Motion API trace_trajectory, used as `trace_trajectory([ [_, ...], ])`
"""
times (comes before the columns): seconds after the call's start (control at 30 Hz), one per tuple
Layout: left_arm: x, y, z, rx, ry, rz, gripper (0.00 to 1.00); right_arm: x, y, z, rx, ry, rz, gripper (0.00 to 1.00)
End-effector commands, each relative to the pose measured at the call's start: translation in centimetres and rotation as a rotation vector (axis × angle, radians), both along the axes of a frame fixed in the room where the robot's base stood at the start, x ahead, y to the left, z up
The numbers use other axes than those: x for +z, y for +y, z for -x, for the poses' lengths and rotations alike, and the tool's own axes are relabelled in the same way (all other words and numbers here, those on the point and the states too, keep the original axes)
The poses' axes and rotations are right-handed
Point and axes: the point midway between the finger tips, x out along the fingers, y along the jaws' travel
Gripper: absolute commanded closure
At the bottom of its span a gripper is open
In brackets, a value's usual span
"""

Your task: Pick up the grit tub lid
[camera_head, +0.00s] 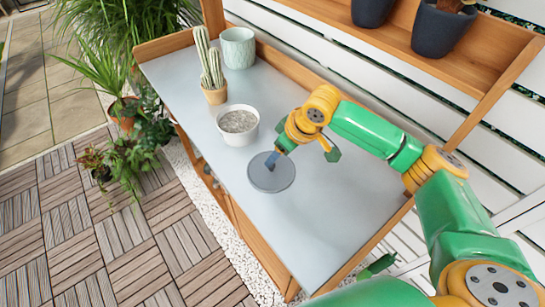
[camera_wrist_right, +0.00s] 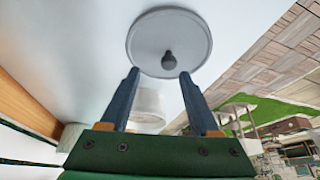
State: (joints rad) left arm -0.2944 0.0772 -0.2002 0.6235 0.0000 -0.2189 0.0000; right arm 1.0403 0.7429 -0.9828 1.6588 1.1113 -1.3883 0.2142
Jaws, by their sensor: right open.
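The grit tub lid (camera_head: 272,180) is a flat grey disc lying on the pale bench top, in front of the tub. In the right wrist view the lid (camera_wrist_right: 150,35) shows its dark round knob (camera_wrist_right: 169,62) near its middle. The grit tub (camera_head: 238,128) is white, uncovered and filled with grey grit. My right gripper (camera_head: 277,157) is over the lid's far side, its dark blue fingers pointing down. In the wrist view its open fingers (camera_wrist_right: 159,74) point toward the knob, which lies just past the tips. Nothing is held. My left gripper is not in view.
A potted cactus (camera_head: 212,75) and a pale green pot (camera_head: 238,48) stand at the bench's back left. A wooden shelf (camera_head: 440,62) with dark pots rises behind. The bench top (camera_head: 335,215) is clear right of the lid.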

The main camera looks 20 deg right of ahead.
Motion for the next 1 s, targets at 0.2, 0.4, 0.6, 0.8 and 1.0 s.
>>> trace_trajectory([
  [0.2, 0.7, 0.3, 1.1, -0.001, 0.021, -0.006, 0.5, -3.5, 1.0, -1.3, 0.001, 0.001, 0.001, 0.37],
  [0.4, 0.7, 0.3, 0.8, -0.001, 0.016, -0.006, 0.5, -3.9, 1.0, -1.4, 0.002, -0.002, 0.001, 0.37],
  [0.6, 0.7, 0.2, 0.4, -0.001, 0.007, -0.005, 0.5, -3.9, 1.0, -1.4, 0.002, -0.002, 0.001, 0.78],
  [0.8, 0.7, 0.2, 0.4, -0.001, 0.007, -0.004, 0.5, -3.9, 1.1, -1.4, 0.002, -0.003, 0.001, 1.0],
  [1.0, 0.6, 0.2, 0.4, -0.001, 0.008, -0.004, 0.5, -3.8, 1.1, -1.4, 0.002, -0.003, 0.001, 1.0],
])
